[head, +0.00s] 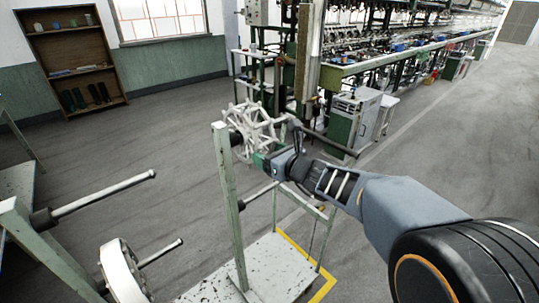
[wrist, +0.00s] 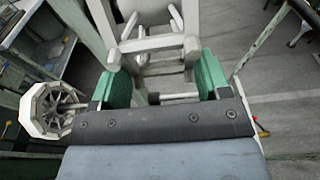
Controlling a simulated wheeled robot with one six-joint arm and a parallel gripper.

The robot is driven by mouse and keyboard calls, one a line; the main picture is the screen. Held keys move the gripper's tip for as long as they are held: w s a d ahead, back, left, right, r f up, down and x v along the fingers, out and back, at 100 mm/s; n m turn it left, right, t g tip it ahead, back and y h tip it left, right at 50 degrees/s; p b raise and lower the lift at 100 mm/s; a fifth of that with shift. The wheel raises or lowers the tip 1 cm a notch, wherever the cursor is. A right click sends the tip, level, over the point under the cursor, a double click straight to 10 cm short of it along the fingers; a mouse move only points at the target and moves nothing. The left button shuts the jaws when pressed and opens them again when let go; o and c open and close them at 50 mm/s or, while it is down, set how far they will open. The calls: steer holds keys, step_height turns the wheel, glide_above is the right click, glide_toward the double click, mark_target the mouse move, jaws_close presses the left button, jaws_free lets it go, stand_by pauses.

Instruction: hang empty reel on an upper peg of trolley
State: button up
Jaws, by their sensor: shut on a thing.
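The empty reel (head: 257,128) is a pale, open skeleton of bars and spokes. My gripper (head: 266,161) is shut on one of its bars. In the wrist view, the green fingers (wrist: 165,80) grip the reel's pale bar (wrist: 160,43). The trolley has pale green posts (head: 229,200) and pegs with dark collars. The reel is beside the top of the middle post, by a dark collar (head: 236,139). I cannot tell whether a peg passes through the reel. A lower peg (head: 260,194) shows below. The near left post carries a bare upper peg (head: 105,193).
A white wheel-like reel (head: 117,272) sits on the near left post's lower peg. The trolley's base shelf (head: 262,272) stands over yellow floor marking (head: 322,290). Reeling machinery and a green cabinet (head: 352,120) stand behind. A wooden shelf (head: 70,55) is against the wall. Floor between is clear.

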steer(key=shift+f+b, duration=0.2)
steer(key=shift+b, duration=0.25)
stand_by(0.3)
steer(key=o, duration=1.1)
steer(key=shift+c, duration=0.2)
steer(key=p+v, duration=0.4)
steer(key=v, duration=0.9)
